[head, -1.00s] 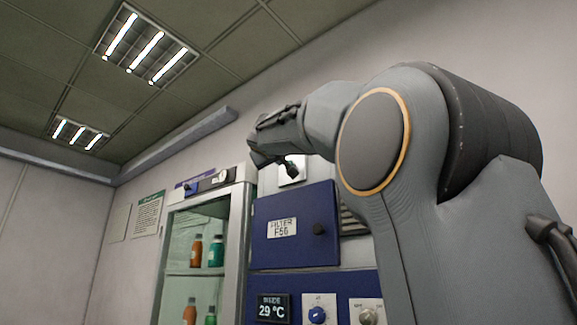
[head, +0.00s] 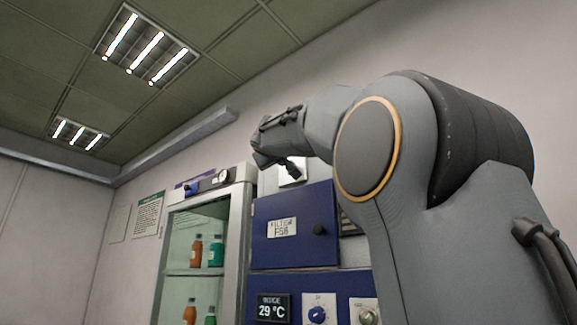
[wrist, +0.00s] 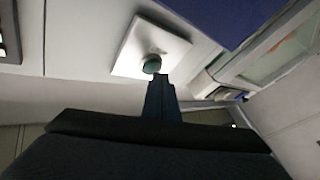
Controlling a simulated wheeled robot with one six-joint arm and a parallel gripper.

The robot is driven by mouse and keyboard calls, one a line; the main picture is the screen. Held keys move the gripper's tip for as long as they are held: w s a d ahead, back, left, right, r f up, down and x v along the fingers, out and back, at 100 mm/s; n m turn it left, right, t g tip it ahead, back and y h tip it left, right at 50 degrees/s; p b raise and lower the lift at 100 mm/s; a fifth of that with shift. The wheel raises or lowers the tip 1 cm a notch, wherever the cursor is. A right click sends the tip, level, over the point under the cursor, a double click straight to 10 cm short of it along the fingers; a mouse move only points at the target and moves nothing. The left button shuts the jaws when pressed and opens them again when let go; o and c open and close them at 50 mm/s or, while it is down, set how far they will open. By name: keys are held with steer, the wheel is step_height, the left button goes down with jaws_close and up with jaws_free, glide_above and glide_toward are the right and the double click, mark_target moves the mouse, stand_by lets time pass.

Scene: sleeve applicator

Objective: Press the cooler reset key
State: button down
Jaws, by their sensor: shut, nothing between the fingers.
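A small round dark green key (wrist: 152,64) stands out from a white square plate (wrist: 128,45) in the wrist view. No label on it can be read. My gripper (wrist: 160,80) is shut and empty, with its fingertips just below the key in that picture. The tips look very close to the key, but I cannot tell whether they touch. In the head view my gripper (head: 298,174) points down and right in front of the plate (head: 287,181), and the key is hidden there.
A blue filter box (head: 265,240) with a black knob is below the plate. Left of it stands a glass-doored cabinet (head: 249,220) with bottles. Below are a 29 °C display (head: 268,308), a blue dial (head: 318,314) and a metal knob (head: 369,316).

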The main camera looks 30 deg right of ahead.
steer(key=shift+w+d, duration=0.15)
steer(key=shift+d, duration=0.2)
stand_by(0.3)
stand_by(0.4)
steer(key=shift+s+a+b, duration=0.25)
steer(key=shift+a+b, duration=0.35)
steer(key=shift+a, duration=0.2)
steer(key=shift+s+a+b, duration=0.3)
steer(key=shift+a+b, duration=0.15)
steer(key=shift+a, duration=0.35)
steer(key=shift+s+a+b, duration=0.3)
steer(key=shift+a+b, duration=0.15)
steer(key=shift+a, duration=0.3)
steer(key=shift+s+a+b, duration=0.3)
steer(key=shift+a+b, duration=0.15)
steer(key=shift+a, duration=0.35)
steer(key=shift+f, duration=0.1)
